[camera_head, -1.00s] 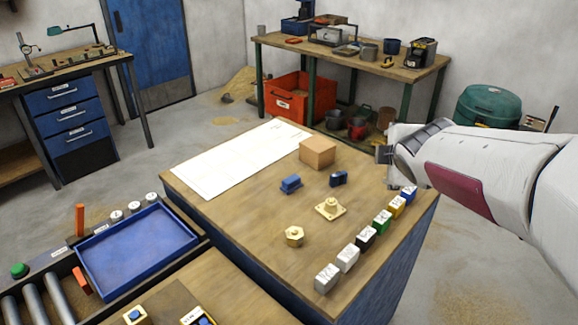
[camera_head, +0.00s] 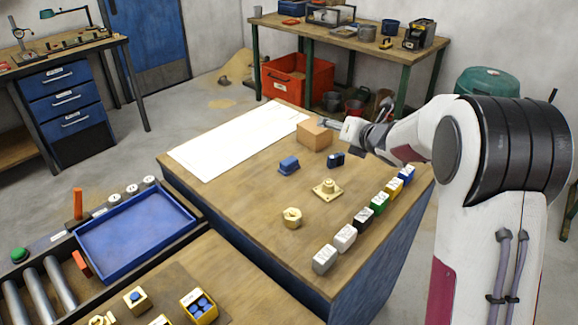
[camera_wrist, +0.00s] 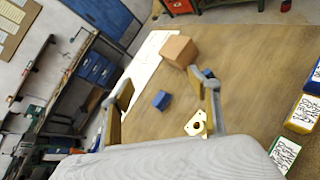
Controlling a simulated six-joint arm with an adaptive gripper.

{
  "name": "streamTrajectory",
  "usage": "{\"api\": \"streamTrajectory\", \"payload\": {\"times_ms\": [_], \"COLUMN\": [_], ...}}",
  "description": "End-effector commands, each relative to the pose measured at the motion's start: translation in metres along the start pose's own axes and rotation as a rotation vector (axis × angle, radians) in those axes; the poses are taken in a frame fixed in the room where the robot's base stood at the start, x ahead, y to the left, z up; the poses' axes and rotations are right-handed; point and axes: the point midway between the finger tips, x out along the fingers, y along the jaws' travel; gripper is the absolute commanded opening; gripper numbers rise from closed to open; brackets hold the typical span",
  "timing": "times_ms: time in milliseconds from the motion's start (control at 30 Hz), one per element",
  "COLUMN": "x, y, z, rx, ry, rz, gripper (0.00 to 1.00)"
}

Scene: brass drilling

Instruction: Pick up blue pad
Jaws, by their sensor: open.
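A small blue block-like piece (camera_head: 289,165), which may be the blue pad, lies on the wooden table left of centre. It also shows in the wrist view (camera_wrist: 161,100), between and beyond the fingers. A darker blue piece (camera_head: 336,160) lies to its right; in the wrist view it (camera_wrist: 208,73) is partly behind the right finger. Which one the task means I cannot tell for sure. My gripper (camera_head: 350,132) is above the table near the cardboard box, apart from both pieces. In the wrist view its fingers (camera_wrist: 168,82) are spread wide with nothing between them.
A cardboard box (camera_head: 314,135) stands behind the blue pieces. A brass flanged part (camera_head: 327,190) and a brass nut (camera_head: 292,217) lie in front. Several labelled coloured blocks (camera_head: 362,218) line the right edge. A white sheet (camera_head: 235,140) covers the back left. A blue tray (camera_head: 137,235) sits front left.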

Motion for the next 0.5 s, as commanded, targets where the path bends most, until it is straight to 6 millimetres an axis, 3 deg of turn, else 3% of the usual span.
{"api": "streamTrajectory", "payload": {"times_ms": [200,500], "x": [0.039,0.075], "y": [-0.001,-0.001], "z": [-0.034,-0.089], "rx": [-0.237,-0.534], "ry": [0.043,0.072], "rz": [0.120,0.303], "gripper": [0.61,0.61]}}
